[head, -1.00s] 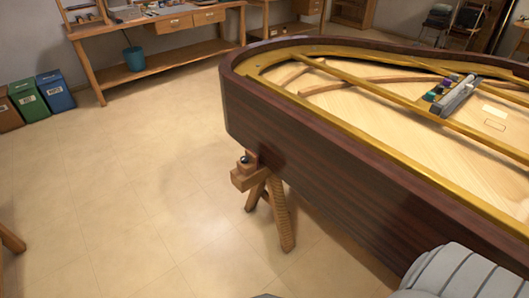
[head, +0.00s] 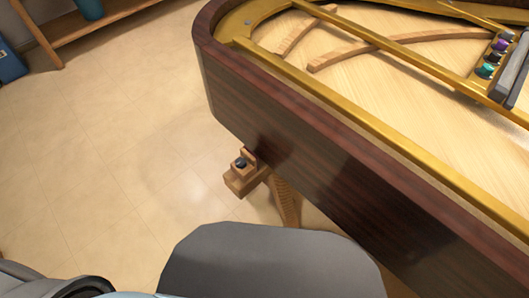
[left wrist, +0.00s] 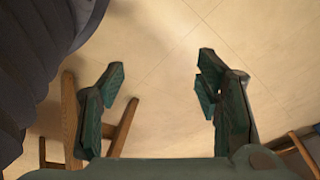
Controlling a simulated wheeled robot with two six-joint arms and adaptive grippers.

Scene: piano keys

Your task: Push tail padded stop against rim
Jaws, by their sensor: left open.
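The wooden tail stop (head: 240,181) sits on top of a trestle beside the outer side of the dark piano rim (head: 300,150) in the head view. It has a small upright block and a dark round knob on it. Its upright part is very close to the rim; I cannot tell whether it touches. My left gripper (left wrist: 158,82) is open and empty in the left wrist view, above the floor. The stop cannot be made out in that view. My right gripper is not in view.
The trestle leg (head: 285,203) stands under the rim. Inside the piano are gold frame bars (head: 385,45) and a grey device (head: 508,75) with coloured knobs. A blue bin (head: 10,62) is at the far left. Floor left of the stop is clear.

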